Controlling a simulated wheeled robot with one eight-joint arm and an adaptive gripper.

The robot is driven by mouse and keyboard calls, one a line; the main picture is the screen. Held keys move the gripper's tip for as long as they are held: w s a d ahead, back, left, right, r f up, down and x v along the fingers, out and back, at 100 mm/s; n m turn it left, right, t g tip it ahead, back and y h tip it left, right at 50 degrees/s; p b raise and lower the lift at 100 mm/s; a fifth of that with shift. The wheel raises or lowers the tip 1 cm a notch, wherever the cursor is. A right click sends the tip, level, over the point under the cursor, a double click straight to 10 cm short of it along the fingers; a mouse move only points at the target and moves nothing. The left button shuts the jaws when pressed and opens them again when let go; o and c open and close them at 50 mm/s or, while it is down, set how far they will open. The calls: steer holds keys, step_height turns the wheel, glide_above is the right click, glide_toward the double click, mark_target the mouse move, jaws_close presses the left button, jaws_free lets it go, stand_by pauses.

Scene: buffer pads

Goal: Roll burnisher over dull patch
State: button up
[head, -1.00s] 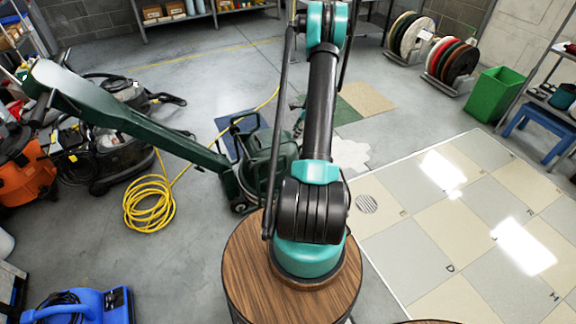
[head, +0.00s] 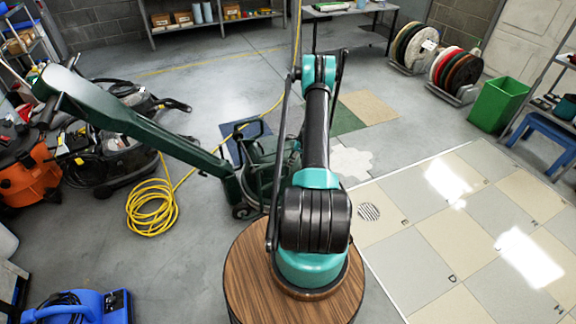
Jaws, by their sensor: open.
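The burnisher (head: 142,127) is a dark green floor machine. Its long thick handle slopes from the upper left down to its wheeled base on the concrete, left of my arm. My arm hides part of the base. The checkered tile floor (head: 451,233) lies at the right, beige and grey, with bright light reflections on some tiles. I cannot tell which tile is the dull patch. My arm rises from the round wooden-topped stand and bends away from the camera. My gripper is hidden behind the arm.
A coiled yellow cord (head: 151,211) lies left of the burnisher. Vacuums, one of them orange (head: 26,172), crowd the left side. A blue machine (head: 82,308) sits at lower left. A green bin (head: 497,105) and a blue stool (head: 546,128) stand at right. Concrete is clear at upper middle.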

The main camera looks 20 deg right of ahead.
steer(key=shift+x, duration=2.2)
jaws_close()
